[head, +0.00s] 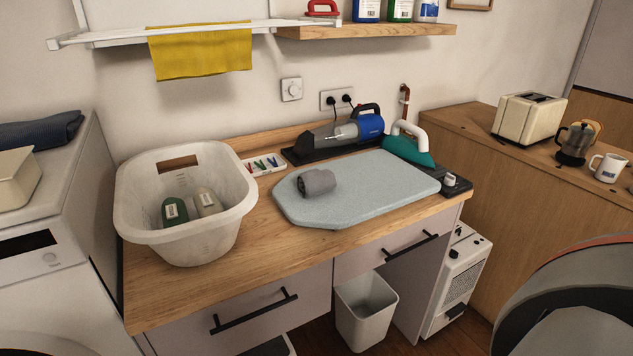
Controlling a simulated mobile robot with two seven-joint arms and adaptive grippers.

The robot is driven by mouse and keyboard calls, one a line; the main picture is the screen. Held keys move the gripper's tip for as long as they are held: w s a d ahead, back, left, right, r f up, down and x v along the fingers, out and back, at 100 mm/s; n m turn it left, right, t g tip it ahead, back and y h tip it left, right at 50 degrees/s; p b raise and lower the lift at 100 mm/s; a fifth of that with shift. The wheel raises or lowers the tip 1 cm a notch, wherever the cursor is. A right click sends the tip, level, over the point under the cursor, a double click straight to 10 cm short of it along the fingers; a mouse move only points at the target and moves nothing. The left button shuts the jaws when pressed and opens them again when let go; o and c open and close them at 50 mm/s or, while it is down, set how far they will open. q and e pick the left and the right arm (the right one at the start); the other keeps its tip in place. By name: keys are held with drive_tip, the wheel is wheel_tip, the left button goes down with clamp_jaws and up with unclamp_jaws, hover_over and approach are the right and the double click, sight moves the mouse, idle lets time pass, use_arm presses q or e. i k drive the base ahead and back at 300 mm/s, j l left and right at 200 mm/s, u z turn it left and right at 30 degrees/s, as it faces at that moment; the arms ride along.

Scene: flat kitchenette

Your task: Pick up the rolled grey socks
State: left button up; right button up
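The rolled grey socks (316,182) lie as a short bundle on the light blue-grey ironing pad (372,196), toward its left end. The pad lies on the wooden counter. Nothing covers the socks in the head view. Neither of my grippers can be made out. A large dark grey rounded form at the lower right edge may be part of me, but I cannot tell.
A white laundry basket (190,240) with two bottles stands left of the pad. A teal iron (408,150) and a blue handheld vacuum (367,127) stand behind it. A small tray of pegs (264,165) lies nearby. The counter front is clear.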

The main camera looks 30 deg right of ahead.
sight(315, 182)
drive_tip(key=l, duration=0.5)
drive_tip(key=k+l, duration=0.15)
drive_tip(key=l, duration=0.85)
drive_tip(key=k+z, duration=0.05)
